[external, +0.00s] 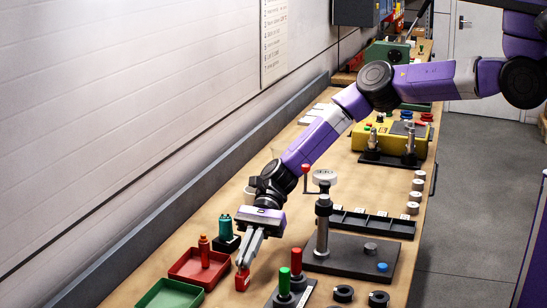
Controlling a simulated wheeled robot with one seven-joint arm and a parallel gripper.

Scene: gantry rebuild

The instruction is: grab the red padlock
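A small red block-like thing, which looks like the red padlock (242,281), is on the wooden bench just below my fingertips. It has a small pale mark on its front, and its top is partly hidden by the fingers. My gripper (246,262) points down at it from above, with the fingertips at or very near its top. The fingers overlap in this view, so I cannot tell whether they are open or shut on it.
A red tray (179,272) with a red bottle (204,252) stands left of the padlock, and a green tray (168,296) is in front. A teal bottle (225,228) is close behind. Green (284,281) and red (296,262) handled tools and a metal post (322,228) stand to the right.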

